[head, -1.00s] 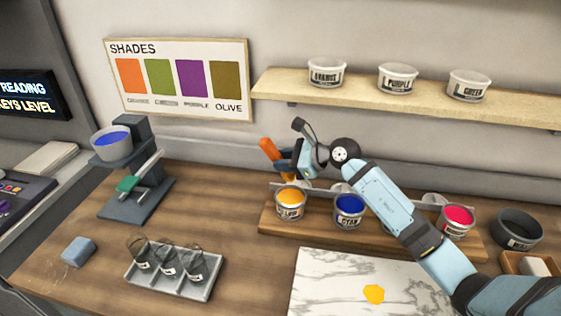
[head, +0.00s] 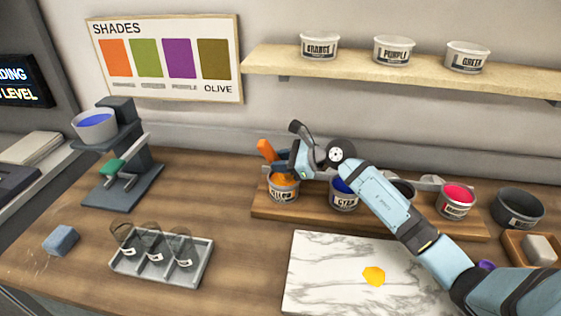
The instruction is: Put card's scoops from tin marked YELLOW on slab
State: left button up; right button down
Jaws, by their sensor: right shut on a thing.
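The yellow tin (head: 284,192) stands at the left end of a wooden rack, its label partly readable. My right gripper (head: 283,172) is shut on an orange-handled tool (head: 267,150) just over the tin's mouth. The tool's lower end is hidden, so I cannot tell how deep it sits in the ink. A marble slab (head: 315,262) lies in front of the rack with one yellow-orange dab (head: 374,276) on it. A shades card (head: 165,60) on the wall shows orange, green, purple and olive patches. My left gripper is out of view.
A red tin (head: 455,201) and a dark bowl (head: 518,207) are farther right. A grey tray (head: 160,270) of glasses and a blue block (head: 61,240) sit left.

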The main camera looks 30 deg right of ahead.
dwell(0.3)
jog(key=shift+r+p, duration=2.15)
jog(key=shift+r, duration=1.45)
